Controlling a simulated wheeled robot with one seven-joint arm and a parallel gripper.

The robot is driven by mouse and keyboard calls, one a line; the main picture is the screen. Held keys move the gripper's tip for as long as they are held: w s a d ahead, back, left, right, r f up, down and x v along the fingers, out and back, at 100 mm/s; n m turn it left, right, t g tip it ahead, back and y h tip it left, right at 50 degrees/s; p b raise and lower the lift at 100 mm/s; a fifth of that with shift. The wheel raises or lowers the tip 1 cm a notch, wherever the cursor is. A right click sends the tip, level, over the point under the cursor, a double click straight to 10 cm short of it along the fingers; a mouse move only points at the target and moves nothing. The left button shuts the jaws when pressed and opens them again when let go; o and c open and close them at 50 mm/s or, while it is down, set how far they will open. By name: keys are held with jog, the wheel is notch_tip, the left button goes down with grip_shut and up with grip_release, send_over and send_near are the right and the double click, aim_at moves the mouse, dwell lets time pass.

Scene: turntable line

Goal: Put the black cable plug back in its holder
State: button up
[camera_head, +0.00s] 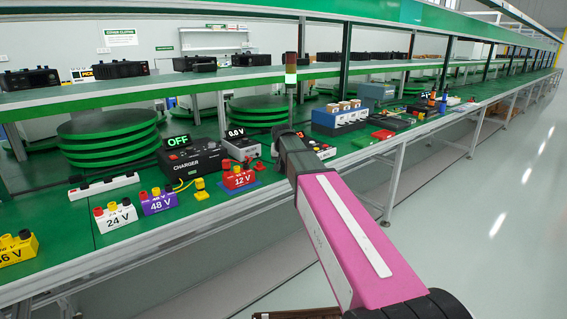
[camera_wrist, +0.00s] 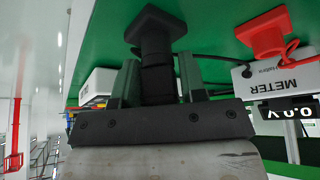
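The black cable plug (camera_wrist: 157,82) stands between the two fingers of my gripper (camera_wrist: 160,88) in the wrist view, with a finger close against each side. A black square-ended piece (camera_wrist: 154,27) lies just beyond it over the green bench; I cannot tell whether this is the plug's holder or whether the plug is seated in it. In the head view my gripper (camera_head: 288,134) is at the bench near the meter, and my pink arm hides part of the area. A black cable (camera_wrist: 215,57) runs beside the fingers towards the meter.
A red piece of similar shape (camera_wrist: 265,37) is beside the meter (camera_wrist: 278,82), which reads 0.0 V. The charger (camera_head: 188,162) shows OFF. Several voltage blocks, including the red 12 V block (camera_head: 238,180), line the bench's front edge. A signal post (camera_head: 291,82) stands behind my gripper.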

jog(key=shift+o, duration=1.3)
